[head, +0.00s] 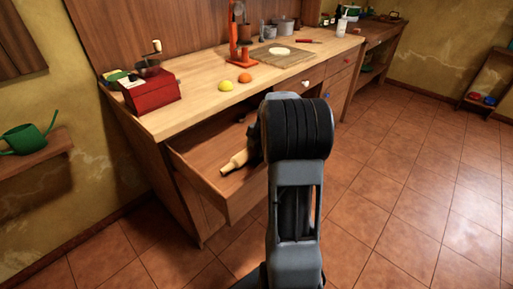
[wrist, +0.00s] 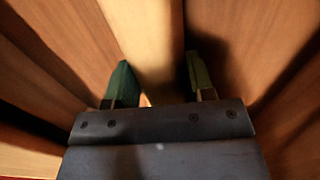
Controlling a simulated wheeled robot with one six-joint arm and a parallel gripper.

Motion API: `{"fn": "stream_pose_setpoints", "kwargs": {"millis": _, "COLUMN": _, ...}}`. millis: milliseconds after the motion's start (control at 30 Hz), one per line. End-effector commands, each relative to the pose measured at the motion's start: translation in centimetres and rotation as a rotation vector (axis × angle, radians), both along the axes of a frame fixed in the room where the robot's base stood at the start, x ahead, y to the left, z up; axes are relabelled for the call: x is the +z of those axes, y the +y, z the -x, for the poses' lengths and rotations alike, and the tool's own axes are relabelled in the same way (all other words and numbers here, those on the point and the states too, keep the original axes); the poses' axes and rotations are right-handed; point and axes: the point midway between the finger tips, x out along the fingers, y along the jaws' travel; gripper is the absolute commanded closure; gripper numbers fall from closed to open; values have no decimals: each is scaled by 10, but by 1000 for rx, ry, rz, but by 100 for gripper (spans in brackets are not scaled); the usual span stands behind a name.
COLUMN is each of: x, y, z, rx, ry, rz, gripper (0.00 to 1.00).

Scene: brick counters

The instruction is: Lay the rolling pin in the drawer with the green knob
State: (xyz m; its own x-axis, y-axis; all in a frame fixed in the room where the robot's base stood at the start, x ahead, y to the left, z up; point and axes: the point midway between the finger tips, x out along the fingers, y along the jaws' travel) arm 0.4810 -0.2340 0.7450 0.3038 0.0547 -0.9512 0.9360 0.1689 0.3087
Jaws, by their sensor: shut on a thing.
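The rolling pin (head: 235,162), pale wood, lies low inside an open drawer (head: 190,170) at the left end of the counter. Only one end of it shows in the head view; my arm hides the rest. In the wrist view the rolling pin (wrist: 148,40) runs between the two green-tipped fingers of my gripper (wrist: 160,82), which is shut on it. In the head view my gripper is mostly hidden behind my arm. I cannot tell whether the pin touches the drawer floor. No knob shows on the open drawer's front.
A red coffee grinder (head: 152,92), a yellow lemon (head: 226,85) and an orange (head: 245,78) stand on the counter (head: 200,110) above the drawer. Shut drawers with coloured knobs are to the right. The tiled floor (head: 400,180) is clear.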

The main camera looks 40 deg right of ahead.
Motion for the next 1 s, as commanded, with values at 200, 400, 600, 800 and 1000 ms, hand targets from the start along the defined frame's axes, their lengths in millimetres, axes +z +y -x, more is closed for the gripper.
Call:
{"fn": "stream_pose_setpoints", "kwargs": {"millis": 200, "x": -1, "y": 0, "z": 0, "rx": 0, "ry": -2, "rz": 1, "gripper": 87}}
{"fn": "stream_pose_setpoints", "kwargs": {"millis": 400, "x": -1, "y": 0, "z": 0, "rx": 0, "ry": 0, "rz": 0, "gripper": 36}}
{"fn": "stream_pose_setpoints", "kwargs": {"millis": 600, "x": -1, "y": 0, "z": 0, "rx": 0, "ry": 0, "rz": 0, "gripper": 25}}
{"fn": "stream_pose_setpoints", "kwargs": {"millis": 800, "x": 2, "y": 0, "z": 0, "rx": 0, "ry": 0, "rz": 0, "gripper": 25}}
{"fn": "stream_pose_setpoints", "kwargs": {"millis": 1000, "x": 27, "y": -2, "z": 7, "rx": -2, "ry": -4, "rz": 2, "gripper": 25}}
